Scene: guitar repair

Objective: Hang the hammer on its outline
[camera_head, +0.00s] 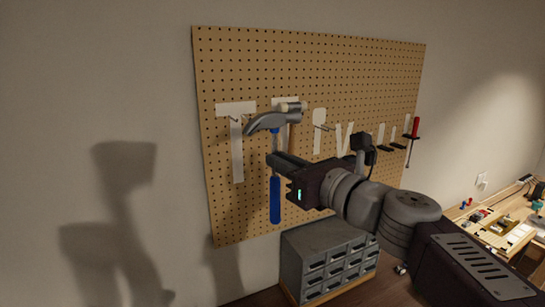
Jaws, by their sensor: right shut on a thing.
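The hammer has a grey claw head (268,122) and a blue handle (275,200). It is upright, head up, in front of the pegboard. My right gripper (275,160) is shut on its shaft below the head. A white hammer-shaped outline (237,160) is on the board just left of the hammer, bare, with a small hook near its top. Whether the hammer touches the board cannot be told. My left gripper is not in view.
The tan pegboard (300,65) is on the wall. A mallet (291,106) hangs partly behind the hammer. More white outlines (343,138) and a red-handled screwdriver (416,127) are to the right. A grey drawer cabinet (325,262) stands below, and a cluttered workbench (510,235) is at right.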

